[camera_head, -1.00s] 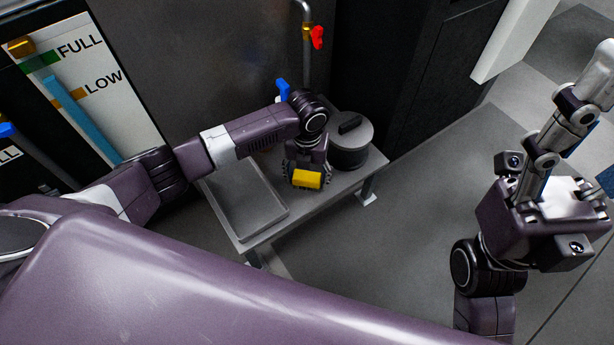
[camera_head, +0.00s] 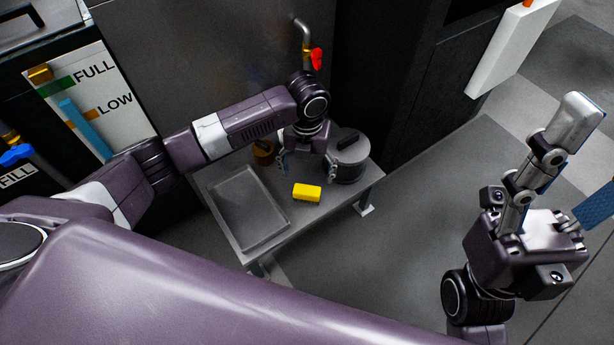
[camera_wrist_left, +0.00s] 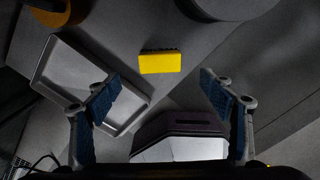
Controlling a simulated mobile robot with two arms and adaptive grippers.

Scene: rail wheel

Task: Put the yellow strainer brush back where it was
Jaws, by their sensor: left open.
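The yellow strainer brush (camera_head: 306,192) lies on the small grey table (camera_head: 330,204), between the shallow tray and the round lidded pot. In the left wrist view the brush (camera_wrist_left: 160,62) is a yellow block with a dark bristle strip along one edge. My left gripper (camera_head: 306,166) is open and empty, just behind the brush in the head view and apart from it. In the left wrist view its two blue-padded fingers (camera_wrist_left: 160,82) are spread wide, with the brush past their tips. My right gripper (camera_head: 575,165) is away from the table at the right, partly cut off by the picture edge.
A shallow grey tray (camera_head: 250,241) is on the table's left part. A grey lidded pot (camera_head: 350,167) stands at the right, close to my left gripper. An orange-brown round object (camera_head: 263,153) sits at the back. A pipe with a red valve handle (camera_head: 316,59) rises behind.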

